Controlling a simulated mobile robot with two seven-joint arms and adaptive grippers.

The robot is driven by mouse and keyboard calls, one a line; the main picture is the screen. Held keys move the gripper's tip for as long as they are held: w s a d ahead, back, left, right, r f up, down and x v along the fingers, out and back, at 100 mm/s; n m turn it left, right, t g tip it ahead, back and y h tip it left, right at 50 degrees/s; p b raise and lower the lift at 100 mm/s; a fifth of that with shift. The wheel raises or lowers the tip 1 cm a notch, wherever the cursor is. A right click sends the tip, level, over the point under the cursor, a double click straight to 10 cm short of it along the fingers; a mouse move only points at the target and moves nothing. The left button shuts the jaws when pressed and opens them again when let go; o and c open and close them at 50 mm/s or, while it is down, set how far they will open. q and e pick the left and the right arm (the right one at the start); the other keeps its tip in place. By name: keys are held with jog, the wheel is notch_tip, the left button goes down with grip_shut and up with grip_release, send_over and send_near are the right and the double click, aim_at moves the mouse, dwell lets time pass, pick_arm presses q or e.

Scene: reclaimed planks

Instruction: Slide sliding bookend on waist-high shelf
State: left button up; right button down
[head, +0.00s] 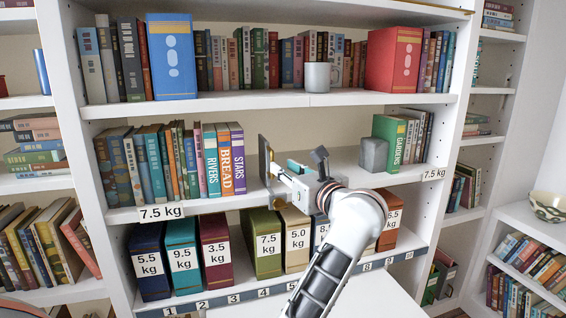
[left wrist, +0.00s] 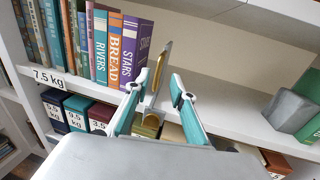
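The sliding bookend (head: 263,158) is a thin upright plate on the waist-high shelf (head: 345,176). It stands just right of the purple STARS book (head: 238,158), at the right end of the left row of books. In the left wrist view the bookend (left wrist: 160,78) shows edge-on, grey with a golden-brown face. My left gripper (head: 288,170) is at the bookend's right side in the head view. In the left wrist view its teal-padded fingers (left wrist: 160,84) are apart, with the bookend appearing between them. I cannot tell whether either finger touches it. My right gripper is not in view.
A grey block (head: 373,154) and the green GARDENS book (head: 392,140) stand at the shelf's right. The shelf between bookend and block is clear. The upper shelf (head: 300,99) holds books and a grey mug (head: 317,76).

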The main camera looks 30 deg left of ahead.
aim_at(273, 161)
pick_arm(q)
jog(key=x, duration=0.7)
jog(key=shift+a+f, duration=0.1)
jog(key=shift+a, duration=0.05)
grip_shut()
